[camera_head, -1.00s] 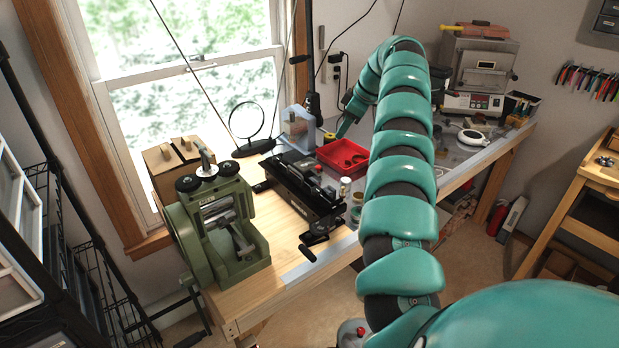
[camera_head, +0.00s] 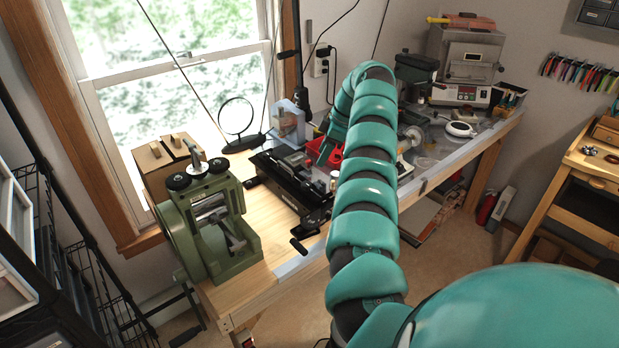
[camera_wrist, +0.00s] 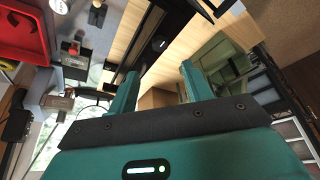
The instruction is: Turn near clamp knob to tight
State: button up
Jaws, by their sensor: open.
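The long black bench device (camera_head: 272,180) lies on the wooden bench, with a black crank handle (camera_head: 304,240) at its near end. The green rolling mill (camera_head: 215,225) stands left of it, with round black knobs (camera_head: 178,182) on top. I cannot tell for certain which part is the near clamp knob. My gripper (camera_wrist: 160,86) is open and empty in the wrist view. In the head view my arm partly hides the gripper beside the black device.
A red tray (camera_wrist: 22,32) is at the upper left of the wrist view; my arm mostly hides it in the head view. A round magnifier (camera_head: 236,116) stands behind the black device. A white round dish (camera_head: 459,129) and a small furnace (camera_head: 465,65) are farther right.

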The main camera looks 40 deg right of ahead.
aim_at(307, 184)
jog(key=p+x, duration=0.3)
jog(key=x, duration=0.6)
jog(key=shift+w+a+f, duration=0.15)
jog(key=shift+a+f, duration=0.05)
jog(key=shift+f, duration=0.05)
jog(key=shift+w+a+f, duration=0.1)
jog(key=shift+w+f, duration=0.05)
jog(key=shift+f, duration=0.5)
jog(key=c, duration=1)
jog(key=shift+o, duration=0.2)
